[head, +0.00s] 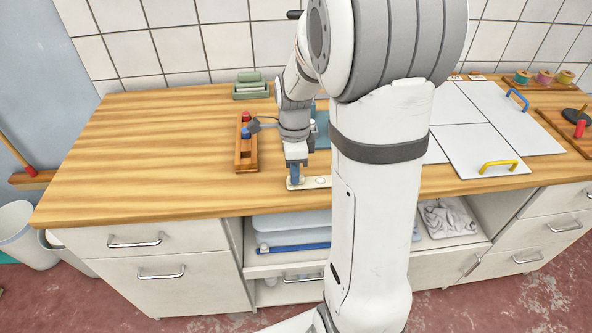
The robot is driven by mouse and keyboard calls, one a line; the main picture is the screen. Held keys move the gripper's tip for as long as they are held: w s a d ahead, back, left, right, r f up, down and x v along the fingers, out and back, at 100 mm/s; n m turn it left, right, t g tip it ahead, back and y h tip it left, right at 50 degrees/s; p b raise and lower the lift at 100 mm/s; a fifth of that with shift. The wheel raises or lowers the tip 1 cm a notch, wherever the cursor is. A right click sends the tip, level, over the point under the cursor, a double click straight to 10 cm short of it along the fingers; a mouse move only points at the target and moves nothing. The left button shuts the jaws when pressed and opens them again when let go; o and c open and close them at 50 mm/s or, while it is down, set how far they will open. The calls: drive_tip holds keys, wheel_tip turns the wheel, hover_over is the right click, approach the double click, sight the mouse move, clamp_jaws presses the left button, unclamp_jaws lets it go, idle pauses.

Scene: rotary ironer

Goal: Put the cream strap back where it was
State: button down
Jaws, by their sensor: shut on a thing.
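The cream strap (320,182) is a short pale flat piece near the front edge of the wooden counter, in the head view. A round mark shows on it, and its right end is hidden behind my arm. My gripper (296,180) points down at the strap's left end and is shut on it. Blue parts show at the fingers. I cannot tell whether the strap touches the counter or is held just above it.
A wooden rack (244,157) with red and blue knobs stands left of my gripper. A green tray (251,91) is at the back. White panels with a yellow handle (499,165) and a blue handle (517,99) lie right. The counter's left part is clear.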

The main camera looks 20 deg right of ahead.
drive_tip(key=shift+f, duration=0.25)
drive_tip(key=c, duration=1.4)
unclamp_jaws()
drive_tip(key=shift+r, duration=0.1)
wheel_tip(320, 180, up, 11)
drive_tip(key=w, duration=0.1)
drive_tip(key=s+a+n+t, duration=0.1)
drive_tip(key=s+a+n, duration=0.1)
drive_tip(key=s+n, duration=0.3)
drive_tip(key=s+a+n+t, duration=0.1)
drive_tip(key=s+n, duration=0.4)
drive_tip(key=n, duration=0.4)
drive_tip(key=s+a+n+t, duration=0.1)
drive_tip(key=s+a+n, duration=0.1)
drive_tip(key=s+n, duration=0.3)
drive_tip(key=shift+s+a+f+n+t, duration=0.1)
drive_tip(key=shift+a+f+n+t, duration=0.1)
drive_tip(key=shift+n, duration=0.35)
drive_tip(key=shift+s+a+f+n+t, duration=0.1)
drive_tip(key=shift+a+f+n+t, duration=0.1)
drive_tip(key=shift+n, duration=0.35)
